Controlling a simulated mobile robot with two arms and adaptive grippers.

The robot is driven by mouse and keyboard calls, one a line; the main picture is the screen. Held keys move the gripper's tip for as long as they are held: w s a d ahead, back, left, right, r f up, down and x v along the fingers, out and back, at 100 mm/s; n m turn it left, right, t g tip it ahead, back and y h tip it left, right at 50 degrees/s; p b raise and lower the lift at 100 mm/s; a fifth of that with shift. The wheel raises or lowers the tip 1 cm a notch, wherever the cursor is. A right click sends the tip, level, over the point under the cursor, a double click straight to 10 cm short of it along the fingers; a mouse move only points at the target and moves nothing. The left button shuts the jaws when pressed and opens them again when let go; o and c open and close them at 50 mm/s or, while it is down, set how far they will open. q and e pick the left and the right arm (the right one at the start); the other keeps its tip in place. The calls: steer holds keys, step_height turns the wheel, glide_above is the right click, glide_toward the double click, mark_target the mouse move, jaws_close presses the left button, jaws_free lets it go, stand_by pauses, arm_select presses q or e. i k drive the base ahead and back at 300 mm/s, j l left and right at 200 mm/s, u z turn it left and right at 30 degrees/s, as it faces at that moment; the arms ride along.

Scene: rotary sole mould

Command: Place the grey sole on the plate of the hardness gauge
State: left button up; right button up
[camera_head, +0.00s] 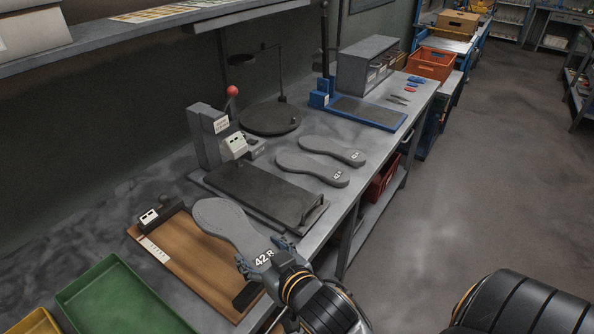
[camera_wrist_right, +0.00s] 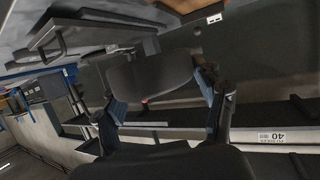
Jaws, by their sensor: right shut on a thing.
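A grey sole (camera_head: 238,224) marked 42 R is held by my right gripper (camera_head: 266,259), which is shut on its marked end. The sole is above the wooden board, its free end pointing to the upper left near the gauge plate. In the right wrist view the sole (camera_wrist_right: 152,80) lies between the two fingers (camera_wrist_right: 165,112). The device that looks like the hardness gauge (camera_head: 208,138) has a red-knobbed lever and a small display. Its dark flat plate (camera_head: 262,194) is empty, just beyond the sole. My left gripper is not in view.
The wooden board (camera_head: 185,262) carries black blocks. A green tray (camera_head: 125,300) is at the lower left. Two more grey soles (camera_head: 312,168) (camera_head: 333,150) lie behind the plate. A round black stand (camera_head: 270,119) and a blue-framed device (camera_head: 365,112) stand farther back.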

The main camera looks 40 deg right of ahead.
mark_target(368, 111)
steer(key=i+l, duration=0.1)
steer(key=l, duration=0.45)
steer(key=i+l, duration=0.1)
steer(key=l, duration=0.45)
steer(key=i+l, duration=0.1)
steer(key=l, duration=0.45)
steer(key=i+l, duration=0.1)
steer(key=l, duration=0.45)
steer(key=i+l, duration=0.1)
steer(key=l, duration=0.45)
steer(key=i+l, duration=0.1)
steer(key=l, duration=0.45)
steer(key=i+l, duration=0.1)
steer(key=l, duration=0.45)
steer(key=i+l, duration=0.1)
steer(key=l, duration=0.45)
